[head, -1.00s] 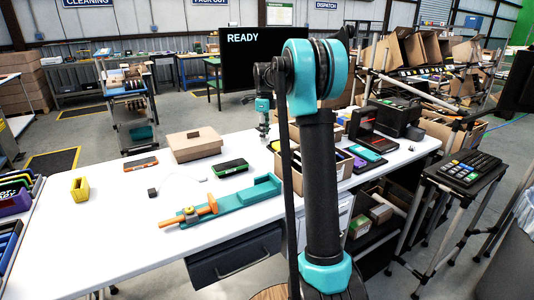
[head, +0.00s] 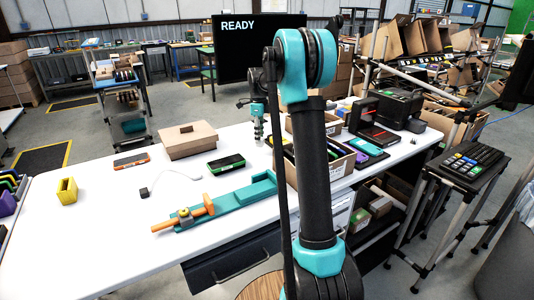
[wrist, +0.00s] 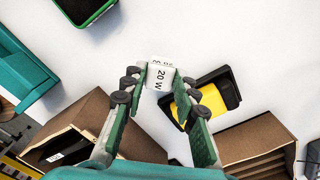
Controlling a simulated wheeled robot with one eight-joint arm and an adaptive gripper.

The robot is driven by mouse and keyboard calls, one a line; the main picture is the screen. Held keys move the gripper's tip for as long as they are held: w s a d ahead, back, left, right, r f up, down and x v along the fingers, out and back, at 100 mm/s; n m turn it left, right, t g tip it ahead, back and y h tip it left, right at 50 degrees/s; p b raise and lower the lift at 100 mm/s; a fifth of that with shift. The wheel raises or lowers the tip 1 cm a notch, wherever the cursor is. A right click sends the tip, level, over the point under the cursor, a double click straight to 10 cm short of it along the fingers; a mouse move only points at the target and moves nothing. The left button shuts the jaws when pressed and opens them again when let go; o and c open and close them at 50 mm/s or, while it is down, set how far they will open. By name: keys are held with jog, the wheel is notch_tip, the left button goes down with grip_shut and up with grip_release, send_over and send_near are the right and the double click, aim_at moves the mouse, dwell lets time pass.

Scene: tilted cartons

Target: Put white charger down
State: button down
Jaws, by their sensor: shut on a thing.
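The white charger (wrist: 160,76) is a small block marked "20 W" between my fingertips in the wrist view. My gripper (wrist: 159,80) is shut on it, one green-and-grey finger on each side. White table surface shows beyond and below it; the height of the gap is hard to judge. In the head view my gripper (head: 259,138) hangs over the back part of the white table (head: 110,225), left of an open carton. I cannot make out the charger there.
A black-and-yellow device (wrist: 207,96) lies right of the charger in the wrist view. Open cartons (wrist: 85,125) stand close below. A green-edged phone (head: 226,161), a closed brown box (head: 188,140) and a teal tool (head: 225,203) lie around. The table's left part has free room.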

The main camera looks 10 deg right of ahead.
jog(key=shift+w+f, duration=0.1)
jog(key=shift+f, duration=0.15)
jog(key=w+a, duration=0.1)
jog(key=w, duration=0.4)
jog(key=w+a, duration=0.2)
jog(key=w, duration=0.4)
jog(key=w+a, duration=0.2)
jog(key=w, duration=0.3)
jog(key=shift+w+a+f, duration=0.1)
jog(key=shift+w+a, duration=0.15)
jog(key=shift+w, duration=0.15)
jog(key=shift+f, duration=1.75)
jog(key=c, duration=1.6)
grip_release()
jog(key=shift+f, duration=0.15)
jog(key=o, duration=0.4)
notch_tip(320, 180, up, 12)
jog(key=shift+r, duration=0.2)
